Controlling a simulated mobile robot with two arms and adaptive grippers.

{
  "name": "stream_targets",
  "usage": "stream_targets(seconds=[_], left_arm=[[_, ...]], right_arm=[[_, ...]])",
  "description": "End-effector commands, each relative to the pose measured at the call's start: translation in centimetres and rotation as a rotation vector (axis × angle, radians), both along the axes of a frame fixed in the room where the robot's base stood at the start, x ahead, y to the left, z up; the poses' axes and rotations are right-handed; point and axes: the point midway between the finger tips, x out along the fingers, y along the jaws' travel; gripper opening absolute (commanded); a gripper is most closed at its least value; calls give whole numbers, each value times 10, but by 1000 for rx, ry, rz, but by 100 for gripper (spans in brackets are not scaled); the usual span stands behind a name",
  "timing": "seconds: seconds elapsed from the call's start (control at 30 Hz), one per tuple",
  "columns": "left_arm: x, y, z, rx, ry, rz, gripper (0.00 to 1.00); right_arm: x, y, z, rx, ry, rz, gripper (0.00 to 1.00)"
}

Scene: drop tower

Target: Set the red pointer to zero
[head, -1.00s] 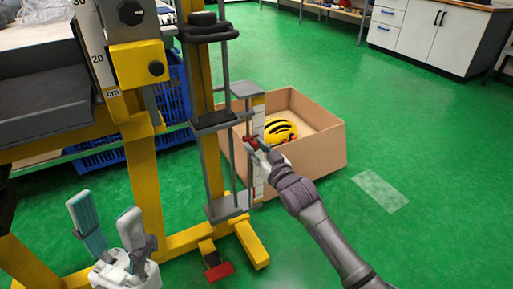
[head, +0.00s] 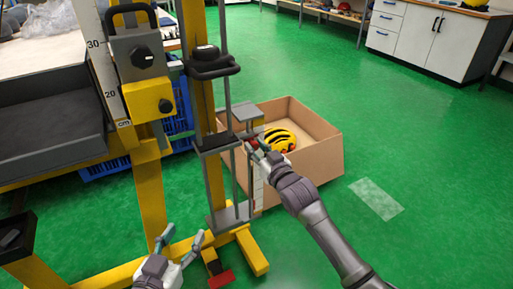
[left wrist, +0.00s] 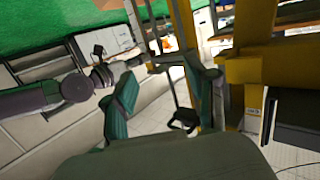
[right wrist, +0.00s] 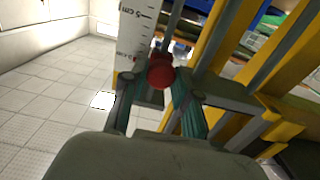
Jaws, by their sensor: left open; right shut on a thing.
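The red pointer (head: 252,143) sits beside the white vertical scale (head: 258,190) at the lower part of the yellow tower. My right gripper (head: 258,146) is shut on the red pointer. In the right wrist view, the pointer's round red knob (right wrist: 160,73) lies between the fingers (right wrist: 156,82), in front of the scale (right wrist: 135,30) with its cm marks. The exact reading is too small to tell. My left gripper (head: 182,246) is open and empty, low at the tower's front left. In the left wrist view its fingers (left wrist: 162,82) stand wide apart.
The black handle (head: 211,63) and yellow tower post (head: 200,110) are close by. A red-tipped foot (head: 220,279) lies low.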

Motion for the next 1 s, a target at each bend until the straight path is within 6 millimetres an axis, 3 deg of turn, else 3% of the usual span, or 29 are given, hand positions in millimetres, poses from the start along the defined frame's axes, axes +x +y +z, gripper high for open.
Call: stream_targets(seconds=[0.23, 0.57, 0.6, 0.73, 1.0], left_arm=[[-6, 4, -18, 26, 107, 6, 57], [-7, 5, -19, 28, 115, 8, 57], [-7, 5, -19, 28, 114, 8, 57], [-7, 5, -19, 28, 114, 8, 57], [-7, 5, -19, 28, 113, 8, 57]], right_arm=[[0, 0, 7, 2, -4, 0, 0], [1, 0, 9, 3, -8, 0, 0], [1, 0, 9, 3, -8, 0, 31], [1, 0, 8, 2, -6, 0, 53], [0, 0, 5, 0, -1, 1, 54]])
